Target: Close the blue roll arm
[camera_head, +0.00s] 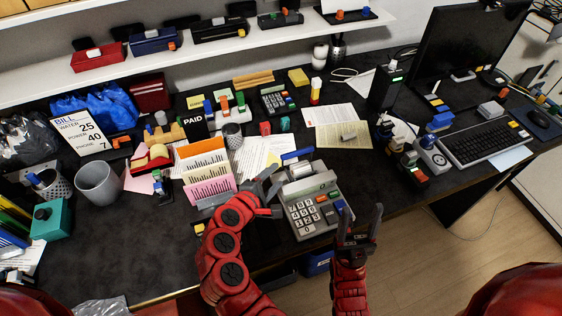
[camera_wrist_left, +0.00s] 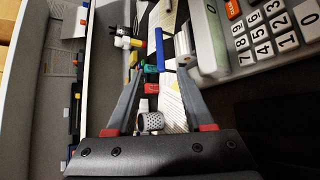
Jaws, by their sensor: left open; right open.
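The blue roll arm (camera_head: 297,154) sticks up at the back left of a grey adding machine (camera_head: 325,191) with white number keys. In the left wrist view the blue roll arm (camera_wrist_left: 160,42) appears as a short blue bar beyond the fingertips, beside the adding machine (camera_wrist_left: 213,33). My left gripper (camera_head: 274,192) is open just left of the machine, its fingers pointing toward the roll arm's side. It also shows in the left wrist view (camera_wrist_left: 161,80) with nothing gripped between its fingers. My right gripper (camera_head: 360,214) is open and empty, in front of the machine's right side.
A card rack (camera_head: 207,171) stands close to the left of my left gripper. A mesh cup (camera_head: 232,136) and papers (camera_head: 262,152) lie behind. A grey bin (camera_head: 98,183) stands further left. The front desk strip at left is mostly clear.

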